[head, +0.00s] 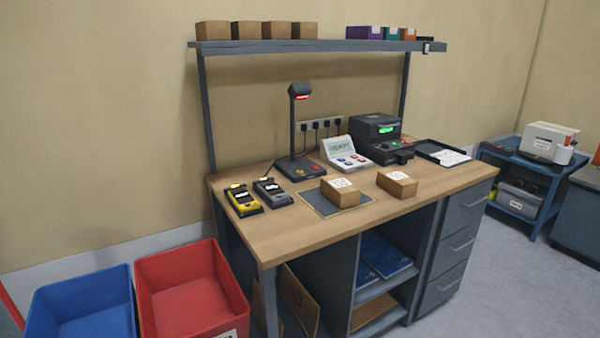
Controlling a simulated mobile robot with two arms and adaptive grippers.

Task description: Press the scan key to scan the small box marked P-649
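A small brown box (342,195) with a white label on top sits on the dark mat (316,203) on the workbench. A second small brown box (397,185) with a white label sits to its right, off the mat. The print on both labels is too small to read, so I cannot tell which is P-649. A dark stand scanner (299,115) with a red-lit head rises behind the mat. Its base (301,170) carries small coloured keys; their markings are unreadable. Neither of my grippers is in view.
A white console (340,149) with coloured buttons and a dark device (376,126) with a green display stand behind the boxes. Red (160,263) and blue (55,292) bins stand front left.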

